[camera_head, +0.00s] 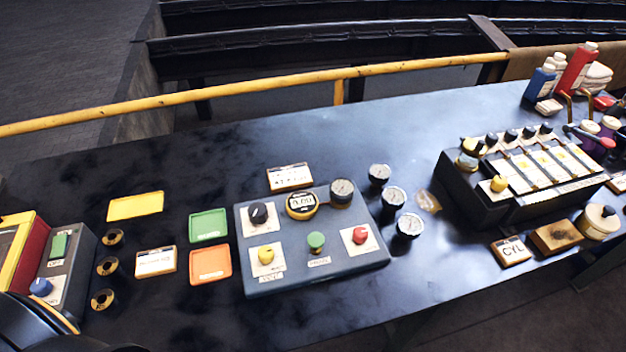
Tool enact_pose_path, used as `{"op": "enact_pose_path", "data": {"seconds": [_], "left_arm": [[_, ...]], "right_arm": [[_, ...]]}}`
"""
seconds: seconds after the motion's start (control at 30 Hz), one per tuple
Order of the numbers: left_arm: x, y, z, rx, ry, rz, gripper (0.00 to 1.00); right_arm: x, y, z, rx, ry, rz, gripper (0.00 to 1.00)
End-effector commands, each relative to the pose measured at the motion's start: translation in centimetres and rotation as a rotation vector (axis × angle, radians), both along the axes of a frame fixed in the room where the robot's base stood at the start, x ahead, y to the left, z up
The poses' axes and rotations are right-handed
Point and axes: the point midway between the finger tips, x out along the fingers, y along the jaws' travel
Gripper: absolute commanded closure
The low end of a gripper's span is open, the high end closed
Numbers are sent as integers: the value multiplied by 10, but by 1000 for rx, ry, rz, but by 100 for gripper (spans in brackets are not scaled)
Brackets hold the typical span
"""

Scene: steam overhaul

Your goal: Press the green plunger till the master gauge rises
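The green plunger (316,241) stands up from the front middle of a blue-grey control box (330,270). A gauge (342,190) with a round pale dial is mounted at the back right of the box. Its needle is too small to read. Beside it is a round yellow-rimmed display (301,204), its text too small to read. Three loose gauges, the nearest one (409,226), stand right of the box; I cannot tell which gauge is the master. Neither gripper shows, and nothing touches the plunger.
The box also has a black knob (258,213), a yellow button (266,254) and a red button (360,236). Green (208,225) and orange (210,264) trays lie left. A black valve unit (515,180) stands right. A yellow rail (250,87) runs behind the table.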

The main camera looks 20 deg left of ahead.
Motion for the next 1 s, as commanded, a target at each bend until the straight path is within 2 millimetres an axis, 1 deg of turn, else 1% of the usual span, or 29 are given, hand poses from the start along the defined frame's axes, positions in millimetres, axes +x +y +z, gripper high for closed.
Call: {"op": "enact_pose_path", "data": {"seconds": [0.23,0.37,0.4,0.43,1.0], "left_arm": [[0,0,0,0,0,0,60],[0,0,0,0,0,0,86],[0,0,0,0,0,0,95],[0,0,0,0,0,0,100],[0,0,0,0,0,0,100]], "right_arm": [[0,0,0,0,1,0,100],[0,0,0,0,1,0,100],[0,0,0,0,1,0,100],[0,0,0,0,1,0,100],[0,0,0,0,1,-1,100]]}}
